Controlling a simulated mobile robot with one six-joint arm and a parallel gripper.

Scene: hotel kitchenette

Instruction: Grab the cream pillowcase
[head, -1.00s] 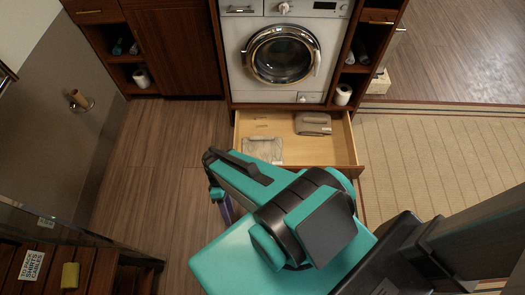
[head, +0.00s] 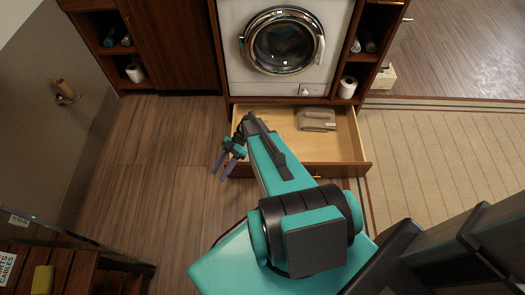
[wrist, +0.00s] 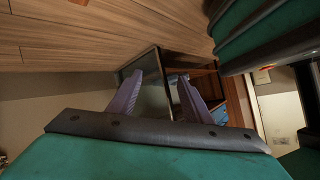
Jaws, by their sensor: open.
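The open drawer (head: 345,140) under the washing machine holds a folded taupe-beige cloth (head: 317,119) at its back right. A paler folded cloth lay further left in the drawer a second ago; my arm now covers that spot in the head view. I cannot tell for sure which is the cream pillowcase. My gripper (head: 221,174) is open and empty, with its purple fingers pointing down, just left of the drawer's left side. In the wrist view its fingers (wrist: 159,78) are spread with nothing between them, and no cloth shows there.
The washing machine (head: 283,45) stands above the drawer, between shelves with a paper roll (head: 347,88) and dark rolled items. A rug (head: 440,150) lies at right. A wooden bench (head: 62,268) with a yellow object (head: 43,280) is at lower left. Floor left of the drawer is clear.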

